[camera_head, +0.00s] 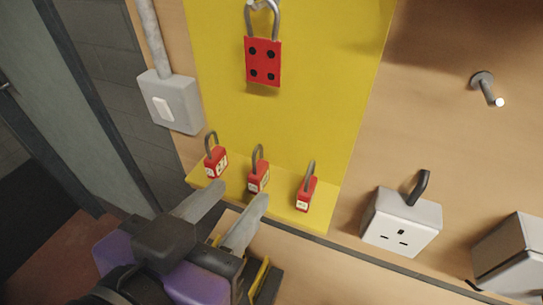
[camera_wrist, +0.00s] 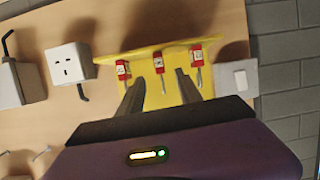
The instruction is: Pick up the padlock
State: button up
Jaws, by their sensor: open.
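Three small red padlocks with grey shackles stand in a row on a yellow shelf (camera_head: 285,209). They are the left padlock (camera_head: 216,162), the middle padlock (camera_head: 258,177) and the right padlock (camera_head: 307,192). My gripper (camera_head: 242,202) is open and empty, in front of the shelf near the left and middle padlocks, apart from them. The wrist view is turned over; there the middle padlock (camera_wrist: 158,63) shows between my two fingers, beyond their tips. The others show to each side, one at the left (camera_wrist: 122,69) and one at the right (camera_wrist: 196,54).
A larger red hasp (camera_head: 263,62) with black dots hangs on the yellow panel (camera_head: 330,80) above. A grey switch box (camera_head: 170,102) is left of the shelf. A socket box (camera_head: 402,221), a peg (camera_head: 487,88) and another grey box (camera_head: 512,254) are at right.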

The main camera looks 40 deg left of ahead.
aim_at(252, 182)
jog(key=shift+m+g+h, duration=0.3)
jog(key=shift+m, duration=0.1)
jog(key=p+x, duration=0.1)
jog(key=x, duration=0.6)
jog(key=shift+w+a, duration=0.15)
grip_shut()
